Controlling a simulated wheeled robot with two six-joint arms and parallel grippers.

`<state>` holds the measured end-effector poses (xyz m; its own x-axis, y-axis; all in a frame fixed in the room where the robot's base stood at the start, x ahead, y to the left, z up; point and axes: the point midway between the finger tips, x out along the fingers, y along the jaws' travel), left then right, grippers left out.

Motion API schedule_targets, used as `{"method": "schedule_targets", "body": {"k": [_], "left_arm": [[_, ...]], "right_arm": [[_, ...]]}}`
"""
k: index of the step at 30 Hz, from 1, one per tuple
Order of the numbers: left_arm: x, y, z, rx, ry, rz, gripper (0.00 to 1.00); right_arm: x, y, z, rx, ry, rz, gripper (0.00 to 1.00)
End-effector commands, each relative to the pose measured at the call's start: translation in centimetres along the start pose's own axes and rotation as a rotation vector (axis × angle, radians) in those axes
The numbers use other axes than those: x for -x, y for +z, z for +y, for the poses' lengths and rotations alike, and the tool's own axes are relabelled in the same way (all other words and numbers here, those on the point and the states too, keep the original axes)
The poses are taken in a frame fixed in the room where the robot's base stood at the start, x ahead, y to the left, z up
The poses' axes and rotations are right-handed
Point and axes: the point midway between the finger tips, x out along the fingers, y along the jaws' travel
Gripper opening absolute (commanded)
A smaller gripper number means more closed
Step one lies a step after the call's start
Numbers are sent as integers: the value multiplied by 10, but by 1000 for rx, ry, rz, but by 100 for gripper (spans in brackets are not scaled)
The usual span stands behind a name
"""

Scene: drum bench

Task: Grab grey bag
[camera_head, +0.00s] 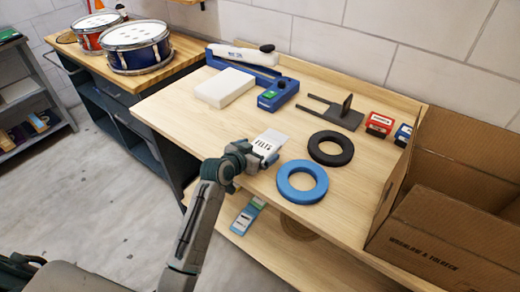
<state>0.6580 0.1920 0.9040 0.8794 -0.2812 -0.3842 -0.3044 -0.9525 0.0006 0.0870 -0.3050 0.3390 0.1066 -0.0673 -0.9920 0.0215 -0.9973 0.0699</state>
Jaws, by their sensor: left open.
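A small light-grey bag (271,138) with dark print lies on the wooden bench, left of the two rings. My left gripper (262,155) is at the near edge of the bag, with its jaws open. The fingers overlap the bag's near end in the picture, and I cannot tell whether they touch it. The near part of the bag is hidden by the gripper. My right gripper is not in view.
A black ring (315,139) and a blue ring (285,184) lie right of the gripper. A cardboard box (440,235) stands at the right. A blue sealer (280,94) and white block (225,87) sit behind. Drums (137,50) stand at the back left.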

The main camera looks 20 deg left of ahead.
Motion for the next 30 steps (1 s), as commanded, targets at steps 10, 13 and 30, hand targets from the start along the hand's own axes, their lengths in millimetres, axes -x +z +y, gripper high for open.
{"method": "schedule_targets", "body": {"k": [10,13,30], "left_arm": [[0,0,0,0,0,0,67],[0,0,0,0,0,1,56],[11,-29,0,-4,0,7,56]], "right_arm": [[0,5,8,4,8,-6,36],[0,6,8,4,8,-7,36],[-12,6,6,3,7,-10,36]]}}
